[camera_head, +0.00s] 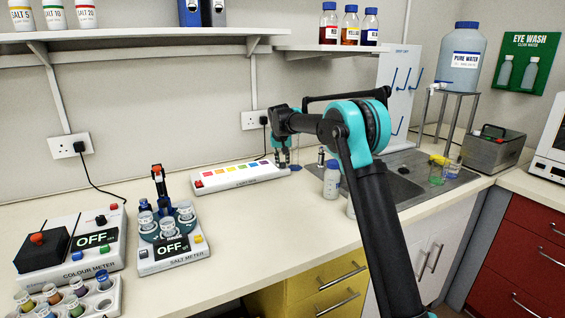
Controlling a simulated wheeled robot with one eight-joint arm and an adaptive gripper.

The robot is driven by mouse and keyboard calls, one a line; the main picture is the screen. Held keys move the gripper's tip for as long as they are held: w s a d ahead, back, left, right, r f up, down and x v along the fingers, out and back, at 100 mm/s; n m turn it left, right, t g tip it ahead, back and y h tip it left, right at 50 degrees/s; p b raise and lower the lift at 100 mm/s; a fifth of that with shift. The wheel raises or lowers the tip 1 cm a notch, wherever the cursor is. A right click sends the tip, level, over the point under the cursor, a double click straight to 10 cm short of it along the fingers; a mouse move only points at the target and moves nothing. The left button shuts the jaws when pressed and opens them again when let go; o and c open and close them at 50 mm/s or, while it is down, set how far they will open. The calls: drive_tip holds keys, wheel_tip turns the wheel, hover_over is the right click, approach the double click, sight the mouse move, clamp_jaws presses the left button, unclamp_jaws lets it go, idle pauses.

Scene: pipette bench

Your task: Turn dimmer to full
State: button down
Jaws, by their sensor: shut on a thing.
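A white strip-shaped box (236,177) with a row of coloured squares and a red button at its left end lies at the back of the bench against the wall. My gripper (283,165) points down at the right end of this box. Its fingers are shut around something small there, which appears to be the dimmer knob. The fingers hide the knob, so its angle cannot be read.
A salt meter (172,240) and a colour meter (72,247), both reading OFF, stand at the left. The bench front between is clear.

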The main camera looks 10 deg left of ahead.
drive_tip(key=shift+m, duration=0.3)
drive_tip(key=m+h, duration=0.1)
drive_tip(key=m, duration=0.2)
drive_tip(key=shift+a+h, duration=0.15)
drive_tip(key=shift+h, duration=0.15)
drive_tip(key=shift+w+m+g+h, duration=0.1)
drive_tip(key=shift+m+g+h, duration=0.45)
drive_tip(key=shift+m, duration=1.55)
drive_tip(key=c, duration=1.4)
unclamp_jaws()
drive_tip(key=shift+o, duration=0.2)
drive_tip(key=shift+r, duration=0.15)
drive_tip(key=v, duration=1.1)
drive_tip(key=shift+a+r, duration=0.25)
drive_tip(key=shift+r, duration=0.05)
